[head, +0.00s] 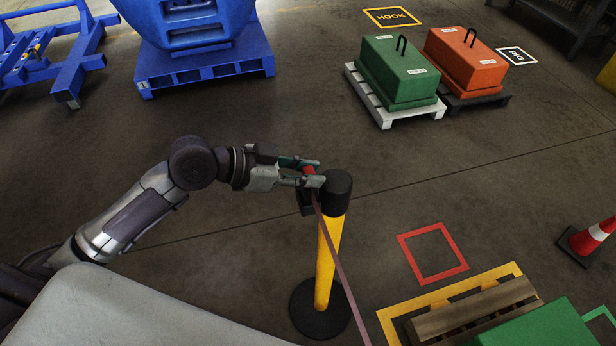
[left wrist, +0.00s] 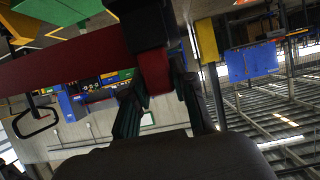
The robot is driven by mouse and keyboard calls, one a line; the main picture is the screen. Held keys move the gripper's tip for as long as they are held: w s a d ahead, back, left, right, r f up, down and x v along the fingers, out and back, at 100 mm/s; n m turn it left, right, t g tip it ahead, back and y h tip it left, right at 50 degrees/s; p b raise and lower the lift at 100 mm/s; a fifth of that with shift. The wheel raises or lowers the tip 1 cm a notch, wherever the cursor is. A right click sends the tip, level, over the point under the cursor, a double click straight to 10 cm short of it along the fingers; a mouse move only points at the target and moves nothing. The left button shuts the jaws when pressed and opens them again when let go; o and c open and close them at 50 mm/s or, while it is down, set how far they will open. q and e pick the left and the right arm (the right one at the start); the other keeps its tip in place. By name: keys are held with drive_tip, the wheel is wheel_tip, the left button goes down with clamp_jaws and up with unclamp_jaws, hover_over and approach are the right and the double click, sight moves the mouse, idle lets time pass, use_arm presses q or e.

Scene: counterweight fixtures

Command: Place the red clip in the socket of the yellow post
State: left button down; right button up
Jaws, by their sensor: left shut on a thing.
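The yellow post (head: 328,255) stands upright on a round black base, with a black cap (head: 338,188) on top. A dark block, seemingly its socket (head: 304,203), shows on the cap's left side. My left gripper (head: 311,173) is shut on the red clip (head: 309,170), just left of the cap. In the left wrist view the clip (left wrist: 154,72) sits between the two fingers, its far end against or very near a black block (left wrist: 140,25). I cannot tell whether it is inside the socket. A dark red strap (head: 343,275) runs from the clip down past the post. My right gripper is out of view.
Green (head: 400,70) and orange (head: 466,60) weights stand on pallets at the back right. A blue pallet (head: 205,68) bears a blue body. A cone (head: 592,240), a red floor square (head: 433,275) and a wooden pallet (head: 470,318) lie right of the post.

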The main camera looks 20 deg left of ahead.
use_arm(q)
drive_tip(key=shift+f, duration=0.9)
drive_tip(key=shift+f+b, duration=0.45)
drive_tip(key=shift+f, duration=0.2)
drive_tip(key=c, duration=0.9)
unclamp_jaws()
drive_tip(key=shift+c, duration=0.2)
